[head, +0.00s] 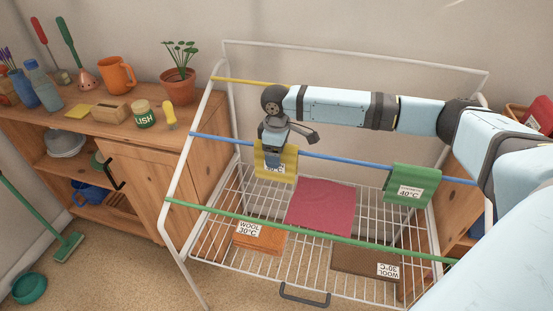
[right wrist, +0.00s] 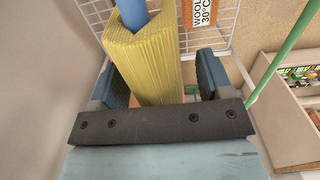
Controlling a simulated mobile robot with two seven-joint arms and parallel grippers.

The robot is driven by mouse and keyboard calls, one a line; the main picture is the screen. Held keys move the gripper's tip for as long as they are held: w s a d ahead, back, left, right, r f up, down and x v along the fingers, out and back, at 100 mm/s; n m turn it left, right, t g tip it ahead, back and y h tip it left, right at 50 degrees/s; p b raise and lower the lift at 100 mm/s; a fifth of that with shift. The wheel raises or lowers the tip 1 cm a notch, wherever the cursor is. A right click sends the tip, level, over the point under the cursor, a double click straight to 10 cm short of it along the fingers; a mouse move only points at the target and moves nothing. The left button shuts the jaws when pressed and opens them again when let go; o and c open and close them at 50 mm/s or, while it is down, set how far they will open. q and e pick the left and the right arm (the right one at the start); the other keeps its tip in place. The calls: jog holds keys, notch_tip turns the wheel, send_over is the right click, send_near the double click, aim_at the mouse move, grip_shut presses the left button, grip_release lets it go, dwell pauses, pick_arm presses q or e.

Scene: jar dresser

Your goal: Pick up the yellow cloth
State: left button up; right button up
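The yellow cloth (head: 289,164) hangs folded over the blue bar (head: 340,158) of the drying rack, with a white care label on its front. My right gripper (head: 272,158) is above and in front of it, pointing down and hiding part of it. In the right wrist view, the yellow cloth (right wrist: 148,68) stands between the two spread fingers of the right gripper (right wrist: 163,76). A gap shows between the cloth and the right-hand finger; the cloth is close to the left-hand finger, and contact is unclear. My left gripper is not in view.
A green cloth (head: 411,183) hangs farther right on the blue bar. The rack's wire shelf holds a red cloth (head: 320,205), an orange cloth (head: 262,240) and a brown cloth (head: 362,263). A green bar (head: 320,236) crosses in front. A wooden dresser (head: 135,170) stands at left.

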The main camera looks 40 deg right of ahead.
jog(key=c, duration=1)
notch_tip(320, 180, up, 20)
jog(key=p, duration=0.3)
jog(key=shift+p, duration=0.35)
